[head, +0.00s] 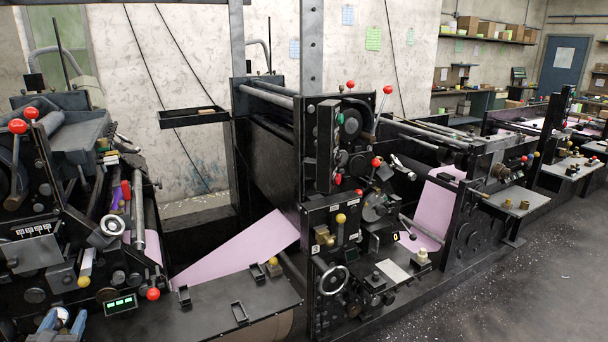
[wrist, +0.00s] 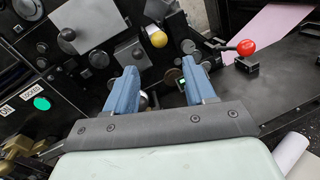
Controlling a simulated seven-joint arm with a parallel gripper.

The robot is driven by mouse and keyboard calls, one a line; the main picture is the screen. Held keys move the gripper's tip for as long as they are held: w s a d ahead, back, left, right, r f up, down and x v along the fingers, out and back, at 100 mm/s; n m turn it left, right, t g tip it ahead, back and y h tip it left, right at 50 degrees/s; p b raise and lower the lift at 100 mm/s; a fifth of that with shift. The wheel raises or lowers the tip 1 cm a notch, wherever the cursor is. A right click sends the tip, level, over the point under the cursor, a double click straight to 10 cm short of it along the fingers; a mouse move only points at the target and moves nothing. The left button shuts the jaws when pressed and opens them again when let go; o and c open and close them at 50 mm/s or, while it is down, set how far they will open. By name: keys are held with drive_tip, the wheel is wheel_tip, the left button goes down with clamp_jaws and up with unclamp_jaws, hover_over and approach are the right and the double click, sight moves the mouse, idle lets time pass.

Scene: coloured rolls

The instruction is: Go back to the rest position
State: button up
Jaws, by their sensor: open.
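My gripper (wrist: 162,92) fills the lower middle of the wrist view, its two blue fingers apart with nothing between them. Beyond the fingers is the dark panel of a machine with knobs. In the head view my gripper (head: 62,322) shows at the bottom left corner, its blue fingers close to the front of the left machine. I cannot tell whether the fingers touch the machine.
A red-knobbed lever (wrist: 246,48) and a yellow knob (wrist: 158,39) stand close beyond the fingers. The left machine's small green display (head: 121,304) is right of my gripper. Pink sheet (head: 240,250) runs between machines. Open floor (head: 530,270) lies at the right.

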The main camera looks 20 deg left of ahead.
drive_tip(key=s+d+f+m+g+h, duration=0.2)
drive_tip(key=d+f+m+g+h, duration=0.1)
drive_tip(key=d+f+m, duration=0.55)
drive_tip(key=s+d+f+m+g+h, duration=0.1)
drive_tip(key=d+f+m+g+h, duration=0.35)
drive_tip(key=f+m, duration=0.65)
drive_tip(key=w+d+f+m+g+h, duration=0.1)
drive_tip(key=w+d+f+m+g, duration=0.15)
drive_tip(key=d+f, duration=0.6)
drive_tip(key=w+d+f+m+g+h, duration=0.1)
drive_tip(key=d+f+m+g+h, duration=0.15)
drive_tip(key=d+f, duration=0.55)
drive_tip(key=w+d+f+m+g, duration=0.15)
drive_tip(key=d+f, duration=0.25)
drive_tip(key=d, duration=0.5)
drive_tip(key=d+f+m+g+h, duration=0.1)
drive_tip(key=d+f+m+g, duration=0.2)
drive_tip(key=d, duration=0.7)
drive_tip(key=w+d+f+m+g, duration=0.1)
drive_tip(key=d+f+m, duration=0.3)
drive_tip(key=d, duration=0.5)
drive_tip(key=s+d+f+m+g+y, duration=0.1)
drive_tip(key=s+d+f+m+g, duration=0.1)
drive_tip(key=d, duration=1)
drive_tip(key=s+d+f+m+g+y, duration=0.1)
drive_tip(key=s+d+f+m, duration=0.4)
drive_tip(key=d, duration=0.8)
drive_tip(key=shift+s+f+g, duration=0.2)
drive_tip(key=shift+f+g, duration=0.15)
drive_tip(key=shift+g, duration=0.05)
